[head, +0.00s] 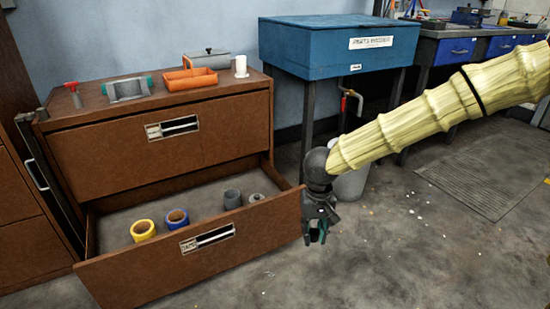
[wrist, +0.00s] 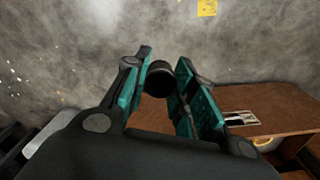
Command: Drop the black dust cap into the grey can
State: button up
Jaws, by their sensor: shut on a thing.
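My gripper (head: 318,226) hangs just right of the open drawer's front, over the floor. In the wrist view its teal-padded fingers (wrist: 166,76) are shut on the black dust cap (wrist: 159,79), a small dark round piece near the fingertips. The cap cannot be made out in the head view. A light grey can (head: 351,184) stands on the floor behind my gripper and arm, partly hidden by them. A pale grey shape at the lower left of the wrist view (wrist: 48,143) looks like the same can, partly cut off by my gripper.
The open drawer (head: 120,270) holds a yellow tape roll (head: 143,230), a blue tape roll (head: 177,218), a dark grey cup (head: 232,198) and a small grey ring (head: 256,198). A blue parts washer (head: 320,50) stands behind. The floor at the right is mostly clear.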

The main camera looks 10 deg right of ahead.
aim_at(231, 204)
jog(key=i, duration=1.2)
jog(key=u, duration=0.65)
